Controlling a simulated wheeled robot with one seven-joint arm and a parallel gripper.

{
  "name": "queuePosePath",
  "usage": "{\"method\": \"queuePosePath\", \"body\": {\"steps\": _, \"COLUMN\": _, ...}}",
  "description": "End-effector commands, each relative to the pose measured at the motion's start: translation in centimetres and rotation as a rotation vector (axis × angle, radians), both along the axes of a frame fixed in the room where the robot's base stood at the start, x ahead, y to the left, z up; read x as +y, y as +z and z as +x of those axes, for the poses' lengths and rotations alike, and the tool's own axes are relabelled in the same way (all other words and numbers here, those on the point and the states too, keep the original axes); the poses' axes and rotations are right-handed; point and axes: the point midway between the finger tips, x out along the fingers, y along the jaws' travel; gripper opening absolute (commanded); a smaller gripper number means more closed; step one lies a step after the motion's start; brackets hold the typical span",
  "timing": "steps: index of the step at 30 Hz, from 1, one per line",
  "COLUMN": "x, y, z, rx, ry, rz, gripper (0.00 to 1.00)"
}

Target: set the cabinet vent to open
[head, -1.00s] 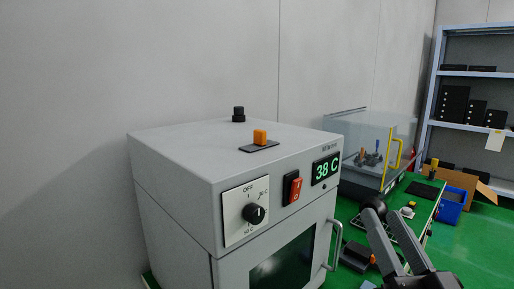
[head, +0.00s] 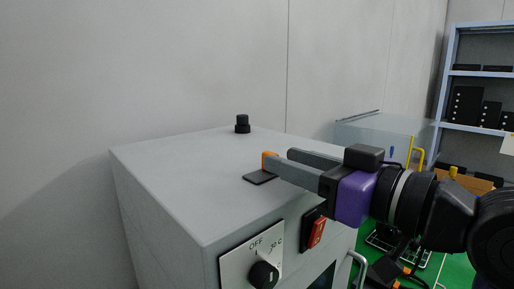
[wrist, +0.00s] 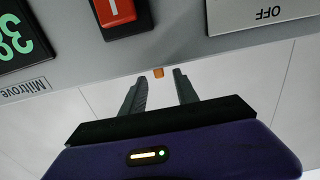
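The grey cabinet (head: 165,165) has an orange vent knob (head: 266,158) on a black slotted plate (head: 258,178) on its top. My gripper (head: 281,158) reaches in from the right above the top, its fingers apart and their tips close to the knob. In the wrist view my gripper (wrist: 160,80) is open, and the orange knob (wrist: 158,72) shows small between and beyond the fingertips. In the head view the fingers hide part of the knob. I cannot tell whether a finger touches it. No vent markings are readable.
A black cap (head: 242,124) stands on the cabinet top behind the plate. The front carries a dial (head: 264,274), a red switch (head: 317,233) and a temperature display (wrist: 20,38). A clear-walled box (head: 370,132) and shelves (head: 480,70) stand at the right.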

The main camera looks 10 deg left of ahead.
Motion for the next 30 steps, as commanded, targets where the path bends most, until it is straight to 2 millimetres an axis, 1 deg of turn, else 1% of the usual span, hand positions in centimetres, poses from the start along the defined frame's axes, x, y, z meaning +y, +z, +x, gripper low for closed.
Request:
{"method": "queuePosePath", "body": {"steps": 9, "x": 3.5, "y": 0.1, "z": 2.6, "rx": 0.001, "ry": 0.002, "rz": -0.002, "gripper": 0.36}}
{"method": "queuePosePath", "body": {"steps": 15, "x": 5.3, "y": 0.1, "z": 4.1, "rx": 0.000, "ry": 0.000, "rz": -0.001, "gripper": 0.36}}
{"method": "queuePosePath", "body": {"steps": 20, "x": 5.9, "y": 0.0, "z": 4.6, "rx": -0.002, "ry": -0.002, "rz": -0.001, "gripper": 0.36}}
{"method": "queuePosePath", "body": {"steps": 27, "x": 5.9, "y": 0.0, "z": 4.7, "rx": -0.002, "ry": -0.002, "rz": -0.001, "gripper": 0.36}}
{"method": "queuePosePath", "body": {"steps": 29, "x": 5.9, "y": 0.0, "z": 4.7, "rx": -0.002, "ry": -0.002, "rz": -0.001, "gripper": 0.25}}
{"method": "queuePosePath", "body": {"steps": 30, "x": 5.9, "y": 0.0, "z": 4.7, "rx": -0.002, "ry": -0.002, "rz": -0.001, "gripper": 0.17}}
